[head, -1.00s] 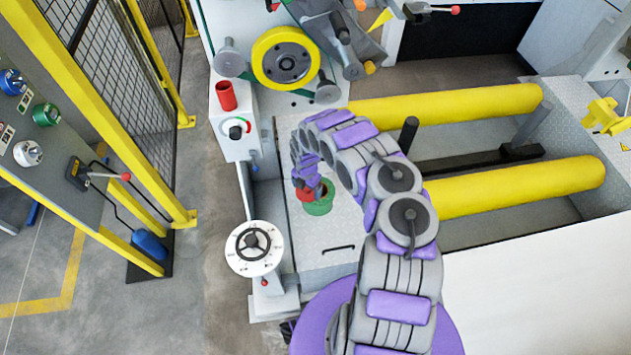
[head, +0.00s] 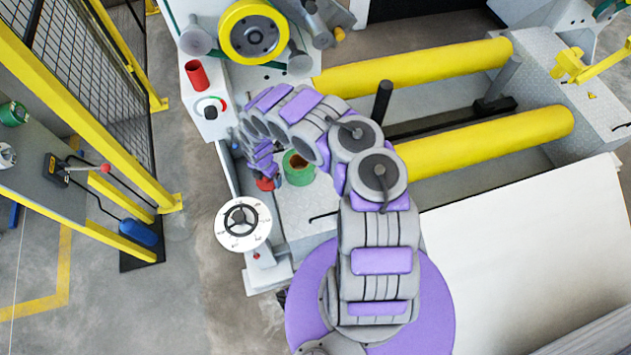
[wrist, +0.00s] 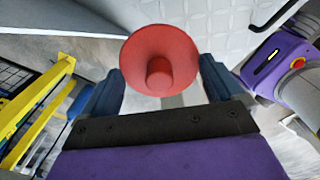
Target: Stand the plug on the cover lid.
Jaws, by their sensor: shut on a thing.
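The red plug (wrist: 160,62) has a wide round flange and a short stub, seen nearly end-on in the wrist view. My gripper (wrist: 160,88) is shut on it, with one dark blue finger on each side. In the head view the plug (head: 265,184) shows as a small red patch under my purple and grey arm, just left of the green cup. The cover lid (head: 300,212) appears to be the pale treadplate panel with a black handle. The plug is over its left part; I cannot tell whether they touch.
The green open cup (head: 298,168) stands on the panel, right of the plug. A white handwheel (head: 243,223) is at the panel's left. A red cylinder (head: 197,74) stands on the control box. Yellow rollers (head: 480,145) lie to the right.

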